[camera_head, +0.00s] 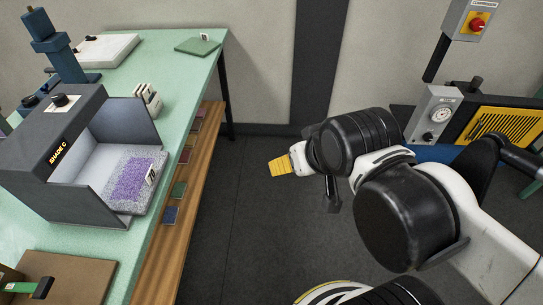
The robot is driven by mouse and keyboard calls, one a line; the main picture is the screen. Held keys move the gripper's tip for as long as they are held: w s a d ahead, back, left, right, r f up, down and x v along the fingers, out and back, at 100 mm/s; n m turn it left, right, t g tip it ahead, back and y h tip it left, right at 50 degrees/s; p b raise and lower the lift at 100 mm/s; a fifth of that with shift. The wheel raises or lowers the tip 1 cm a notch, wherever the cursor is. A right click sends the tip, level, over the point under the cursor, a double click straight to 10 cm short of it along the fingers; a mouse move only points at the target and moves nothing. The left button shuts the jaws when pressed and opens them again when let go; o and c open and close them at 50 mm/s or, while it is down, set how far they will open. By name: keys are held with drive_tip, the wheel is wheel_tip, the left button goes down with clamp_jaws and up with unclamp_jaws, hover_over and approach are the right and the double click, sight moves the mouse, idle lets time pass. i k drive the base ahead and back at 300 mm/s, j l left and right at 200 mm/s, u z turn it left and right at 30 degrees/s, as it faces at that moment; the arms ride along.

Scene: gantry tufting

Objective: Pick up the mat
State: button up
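A grey speckled mat (148,195) with a purple middle patch lies in the open front of the dark box marked "SHADE C" (55,151), on the green bench at left. A small white tag stands at its right edge. A flat green piece (190,47) with a white tag lies at the bench's far end; I cannot tell if it is also a mat. My gripper (281,166) is over the floor, right of the bench and apart from both. Only a yellow ribbed end and a white part show clearly; whether it is open is unclear.
The green bench top (120,82) also bears a blue stand (54,45), a pale slab (104,49), white tags (149,97) and a green-handled tool (35,289). Coloured samples lie on a wooden shelf (158,249) below. Machinery (437,115) stands at right. Dark floor (240,220) between is clear.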

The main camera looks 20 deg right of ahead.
sight(130, 189)
drive_tip(key=u, duration=1.4)
